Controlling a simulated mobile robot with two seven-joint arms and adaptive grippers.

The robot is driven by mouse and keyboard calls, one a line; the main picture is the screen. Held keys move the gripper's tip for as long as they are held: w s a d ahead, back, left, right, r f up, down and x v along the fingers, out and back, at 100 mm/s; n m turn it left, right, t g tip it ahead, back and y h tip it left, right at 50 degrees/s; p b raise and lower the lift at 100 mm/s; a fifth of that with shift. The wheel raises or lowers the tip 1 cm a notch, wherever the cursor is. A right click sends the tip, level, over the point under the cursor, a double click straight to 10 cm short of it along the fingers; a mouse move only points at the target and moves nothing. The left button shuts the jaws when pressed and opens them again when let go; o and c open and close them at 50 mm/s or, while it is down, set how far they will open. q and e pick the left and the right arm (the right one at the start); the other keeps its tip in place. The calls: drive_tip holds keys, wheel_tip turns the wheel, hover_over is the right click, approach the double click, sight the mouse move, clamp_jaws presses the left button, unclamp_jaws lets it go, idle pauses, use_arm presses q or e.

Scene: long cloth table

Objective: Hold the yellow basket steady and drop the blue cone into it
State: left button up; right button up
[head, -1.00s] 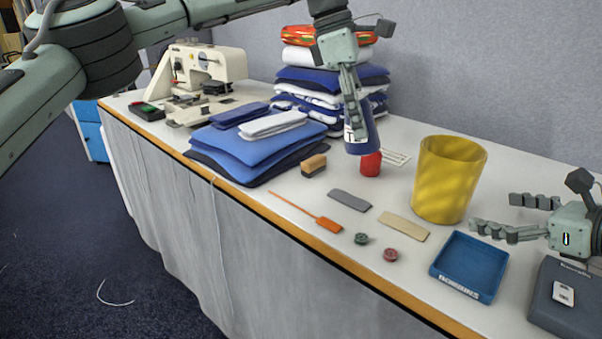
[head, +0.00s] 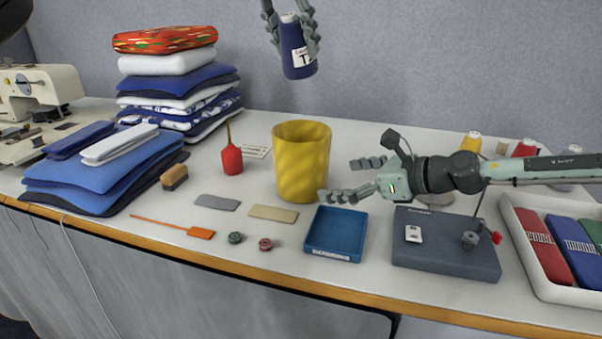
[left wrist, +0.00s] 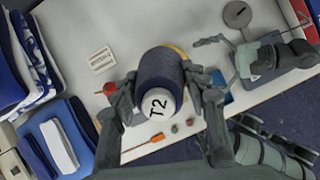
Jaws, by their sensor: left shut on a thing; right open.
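The blue cone (head: 298,55) is a dark blue thread cone with a white label. My left gripper (head: 293,38) is shut on it and holds it in the air above and behind the basket. The cone (left wrist: 160,78) also shows between the fingers in the left wrist view, its top marked T2. The yellow basket (head: 302,165) stands upright and open on the table; its inside bottom is hidden. In the left wrist view the cone covers nearly all of it. My right gripper (head: 352,178) is open just right of the basket, its fingers pointing toward it.
A blue tray (head: 335,236) and a dark grey box (head: 445,245) stand in front of my right arm. A red oil bottle (head: 232,158) is left of the basket. Folded cloth stacks (head: 180,90) fill the left. A white crate (head: 545,265) is at right.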

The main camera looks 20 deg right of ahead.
sight(303, 181)
drive_tip(key=x, duration=1)
drive_tip(key=shift+r, duration=0.1)
drive_tip(key=c, duration=0.8)
use_arm(q)
wheel_tip(303, 181, down, 13)
use_arm(e)
drive_tip(key=shift+c, duration=0.2)
idle(0.7)
use_arm(q)
drive_tip(key=o, duration=1.4)
drive_tip(key=shift+c, duration=0.2)
